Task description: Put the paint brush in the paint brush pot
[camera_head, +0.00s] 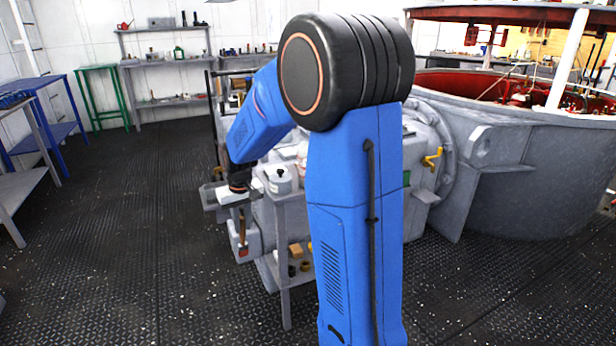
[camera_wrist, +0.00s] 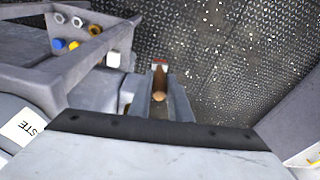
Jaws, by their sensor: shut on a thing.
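My gripper (camera_wrist: 160,98) is shut on the paint brush (camera_wrist: 159,82), with its two grey fingers on either side of the wooden handle. The brush hangs head down, its reddish end pointing to the floor in the head view (camera_head: 242,232). My gripper (camera_head: 238,202) is beside the left edge of a grey stand in that view, with the brush clear of the floor. A pale round container (camera_head: 281,180) with a dark knob stands on the stand's top. I cannot tell whether it is the paint brush pot; no pot is clearly identifiable.
The stand's lower shelf (camera_head: 287,276) holds small items. Large grey machinery (camera_head: 500,180) fills the right. Dark floor (camera_head: 110,230) is open on the left.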

